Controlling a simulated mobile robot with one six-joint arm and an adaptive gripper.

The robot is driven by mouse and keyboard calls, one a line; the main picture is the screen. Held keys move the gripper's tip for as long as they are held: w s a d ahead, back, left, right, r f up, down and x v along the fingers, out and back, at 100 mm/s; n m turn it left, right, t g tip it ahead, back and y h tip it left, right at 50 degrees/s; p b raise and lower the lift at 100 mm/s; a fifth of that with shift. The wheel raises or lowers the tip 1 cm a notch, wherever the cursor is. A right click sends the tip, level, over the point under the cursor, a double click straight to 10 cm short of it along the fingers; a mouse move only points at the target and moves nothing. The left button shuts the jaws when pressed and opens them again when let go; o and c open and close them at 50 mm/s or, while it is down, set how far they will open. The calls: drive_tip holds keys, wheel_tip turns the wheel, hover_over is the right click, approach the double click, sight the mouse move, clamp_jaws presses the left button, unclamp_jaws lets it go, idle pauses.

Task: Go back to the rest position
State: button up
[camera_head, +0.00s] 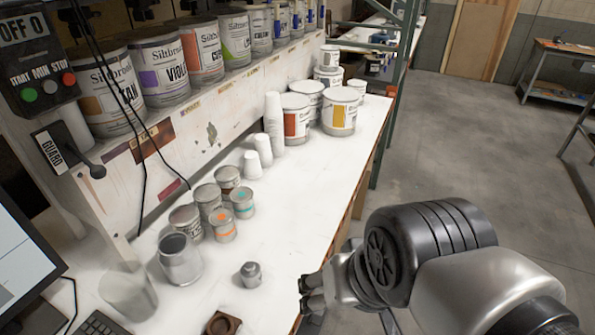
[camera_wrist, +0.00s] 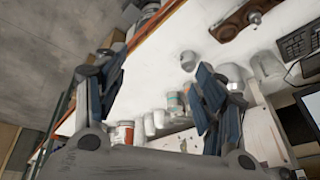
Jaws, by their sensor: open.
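My gripper (camera_head: 312,293) is at the end of my arm, at the lower right of the head view, just off the bench's right edge. In the wrist view my gripper (camera_wrist: 155,90) has its two fingers spread wide apart with nothing held between them. The white bench top (camera_head: 330,170) lies to its left in the head view. A small grey metal container (camera_head: 251,274) stands on the bench, left of the gripper and apart from it. The gripper's fingertips are partly hidden by my wrist in the head view.
Several small cans (camera_head: 222,224), an open metal can (camera_head: 181,260) and a clear beaker (camera_head: 128,290) stand on the bench. Large tubs (camera_head: 340,110) stand farther back. A brown wooden block (camera_head: 222,323) lies at the near edge. The floor (camera_head: 470,140) to the right is mostly clear.

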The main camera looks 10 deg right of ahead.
drive_tip(key=shift+s+d+r+n+h, duration=0.15)
drive_tip(key=shift+s+d+n+h, duration=0.25)
drive_tip(key=shift+s+d+n, duration=0.35)
drive_tip(key=shift+w, duration=0.1)
drive_tip(key=shift+f+b, duration=0.9)
